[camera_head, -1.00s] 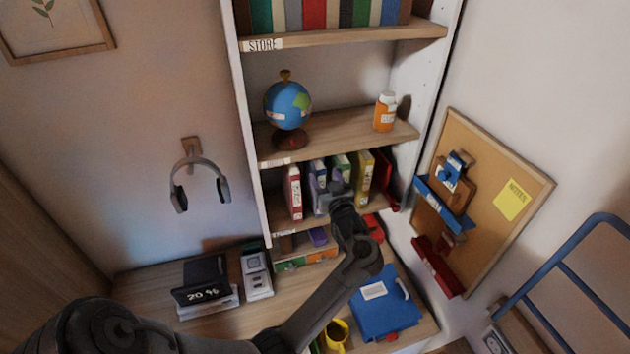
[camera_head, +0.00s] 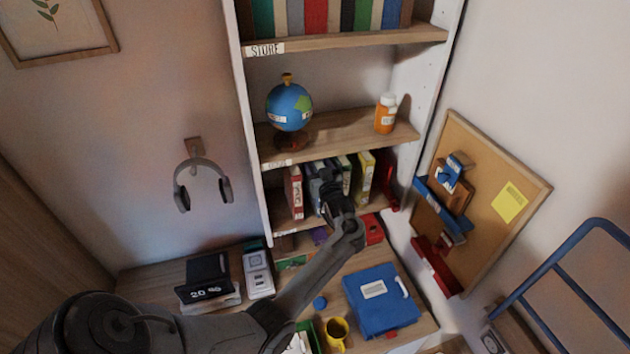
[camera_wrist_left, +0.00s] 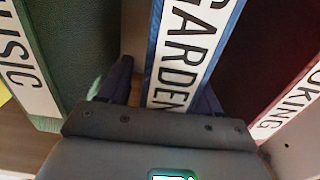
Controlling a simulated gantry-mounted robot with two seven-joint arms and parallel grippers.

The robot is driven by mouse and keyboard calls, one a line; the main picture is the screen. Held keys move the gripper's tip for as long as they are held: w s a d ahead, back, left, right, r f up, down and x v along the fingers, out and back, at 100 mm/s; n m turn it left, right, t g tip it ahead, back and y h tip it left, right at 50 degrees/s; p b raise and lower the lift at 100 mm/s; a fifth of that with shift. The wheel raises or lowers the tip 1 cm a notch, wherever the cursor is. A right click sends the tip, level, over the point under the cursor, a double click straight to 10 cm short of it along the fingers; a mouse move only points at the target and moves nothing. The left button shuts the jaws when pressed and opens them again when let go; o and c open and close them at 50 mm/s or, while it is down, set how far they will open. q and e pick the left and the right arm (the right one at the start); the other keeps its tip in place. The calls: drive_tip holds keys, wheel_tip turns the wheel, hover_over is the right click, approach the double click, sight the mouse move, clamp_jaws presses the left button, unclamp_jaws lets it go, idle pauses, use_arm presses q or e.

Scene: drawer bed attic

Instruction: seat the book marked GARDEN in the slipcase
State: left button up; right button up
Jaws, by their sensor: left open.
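The book marked GARDEN (camera_wrist_left: 182,62) has a blue cover edge and a white spine label. It stands between a dark green book marked MUSIC (camera_wrist_left: 85,50) and a dark red book marked COOKING (camera_wrist_left: 270,65). My left gripper (camera_head: 328,183) is at the book row on the lower shelf. Its fingers are open, one on each side of the GARDEN spine in the left wrist view; whether they touch the book I cannot tell. In the head view my gripper hides most of this book. I cannot clearly make out the slipcase. My right gripper is not in view.
A yellow book (camera_head: 364,176) and a red upright piece (camera_head: 390,188) stand right of my gripper. The shelf board (camera_head: 345,137) above holds a globe (camera_head: 289,107) and an orange bottle (camera_head: 385,114). Below, the desk holds a blue case (camera_head: 382,300) and a yellow mug (camera_head: 337,332).

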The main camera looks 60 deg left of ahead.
use_arm(q)
drive_tip(key=shift+c, duration=0.5)
clamp_jaws()
drive_tip(key=shift+r, duration=0.3)
